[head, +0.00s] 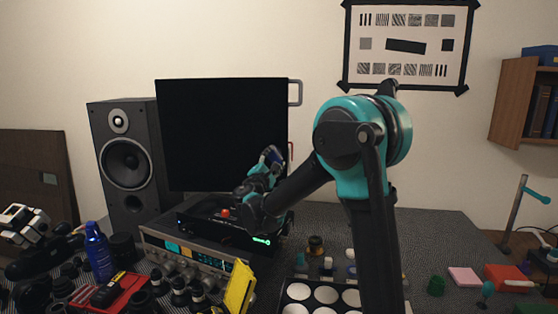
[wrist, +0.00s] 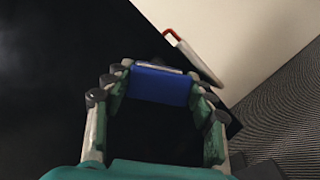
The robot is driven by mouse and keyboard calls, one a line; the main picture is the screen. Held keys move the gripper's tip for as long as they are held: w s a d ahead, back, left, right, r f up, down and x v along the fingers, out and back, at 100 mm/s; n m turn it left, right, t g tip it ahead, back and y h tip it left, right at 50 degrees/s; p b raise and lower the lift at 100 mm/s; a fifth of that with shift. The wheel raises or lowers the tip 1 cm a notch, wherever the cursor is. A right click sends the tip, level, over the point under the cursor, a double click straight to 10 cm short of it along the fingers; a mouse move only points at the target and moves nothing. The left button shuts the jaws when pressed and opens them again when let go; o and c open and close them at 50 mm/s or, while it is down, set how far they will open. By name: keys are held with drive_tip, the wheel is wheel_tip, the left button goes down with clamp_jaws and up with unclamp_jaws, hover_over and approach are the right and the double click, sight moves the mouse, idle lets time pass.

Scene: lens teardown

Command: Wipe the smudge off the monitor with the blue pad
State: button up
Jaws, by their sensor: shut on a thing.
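The monitor (head: 215,125) is a large black panel standing at the back of the table. My gripper (head: 270,158) is in front of its lower right part. In the wrist view my gripper (wrist: 158,92) is shut on the blue pad (wrist: 158,86), held between the fingertips. The dark monitor screen (wrist: 50,60) fills the left of that view, with a faint greyish haze. I cannot tell if this haze is the smudge. No clear smudge shows in the head view. Whether the pad touches the screen cannot be told.
A grey handle (head: 296,92) sticks out from the monitor's right edge. A black speaker (head: 128,165) stands left of it. An instrument box (head: 190,258) stands below the monitor. A blue bottle (head: 98,252), a yellow object (head: 238,288) and a palette with white discs (head: 322,294) crowd the front.

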drive_tip(key=shift+a, duration=0.85)
drive_tip(key=shift+s, duration=0.15)
drive_tip(key=shift+s, duration=2.9)
drive_tip(key=shift+s+f, duration=0.1)
drive_tip(key=s, duration=0.2)
drive_tip(key=shift+s, duration=0.4)
drive_tip(key=shift+w, duration=0.1)
drive_tip(key=shift+w, duration=3.4)
